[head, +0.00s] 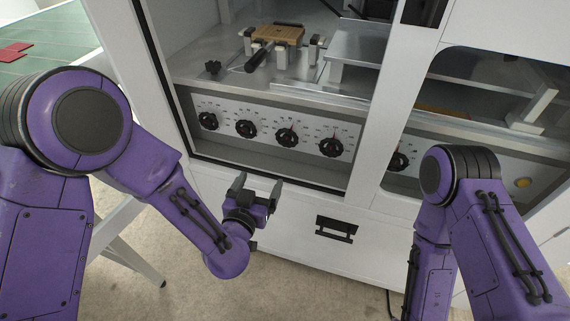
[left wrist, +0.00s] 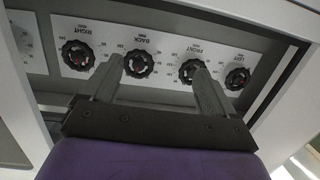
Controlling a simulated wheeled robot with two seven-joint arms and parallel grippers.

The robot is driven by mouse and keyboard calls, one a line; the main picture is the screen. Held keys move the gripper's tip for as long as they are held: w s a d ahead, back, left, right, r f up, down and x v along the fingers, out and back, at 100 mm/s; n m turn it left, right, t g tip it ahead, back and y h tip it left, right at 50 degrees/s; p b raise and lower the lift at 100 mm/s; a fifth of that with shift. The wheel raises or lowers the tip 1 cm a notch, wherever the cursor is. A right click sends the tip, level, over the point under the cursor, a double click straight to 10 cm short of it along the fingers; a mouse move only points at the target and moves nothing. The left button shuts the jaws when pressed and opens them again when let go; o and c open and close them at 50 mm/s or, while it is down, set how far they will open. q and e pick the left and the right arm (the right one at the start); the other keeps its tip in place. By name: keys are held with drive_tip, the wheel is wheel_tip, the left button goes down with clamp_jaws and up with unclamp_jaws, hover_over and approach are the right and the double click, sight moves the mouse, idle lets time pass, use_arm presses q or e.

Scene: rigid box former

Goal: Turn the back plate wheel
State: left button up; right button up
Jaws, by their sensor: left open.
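The back plate wheel (head: 287,137) is a black, toothed knob with a red centre, third from the left in the panel row in the head view. In the left wrist view the back wheel (left wrist: 139,64) sits under an upside-down BACK label. My left gripper (head: 257,186) is open and empty, below and in front of the panel, apart from the wheels. In the left wrist view its fingers (left wrist: 158,66) point at the panel; one fingertip overlaps the back wheel's left edge, the other overlaps the front wheel (left wrist: 191,70). My right gripper is out of view.
The right wheel (head: 331,148) and left wheel (head: 208,121) flank the row. Above is a metal deck with a wooden block (head: 278,35) on clamps. A white frame post (head: 377,110) stands right of the panel. A black handle (head: 337,229) is below.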

sight(286, 141)
use_arm(q)
drive_tip(key=shift+m+t+h, duration=0.7)
drive_tip(key=shift+m+t, duration=0.1)
drive_tip(key=w+d+r, duration=0.1)
drive_tip(key=w+d, duration=0.1)
drive_tip(key=w, duration=0.1)
drive_tip(key=w+d+r, duration=0.1)
drive_tip(key=w+d, duration=0.1)
drive_tip(key=w, duration=0.2)
drive_tip(key=w+d+r, duration=0.1)
drive_tip(key=w+d, duration=0.1)
drive_tip(key=w, duration=0.2)
drive_tip(key=shift+d+r, duration=0.1)
drive_tip(key=shift+r, duration=0.1)
drive_tip(key=c, duration=1.1)
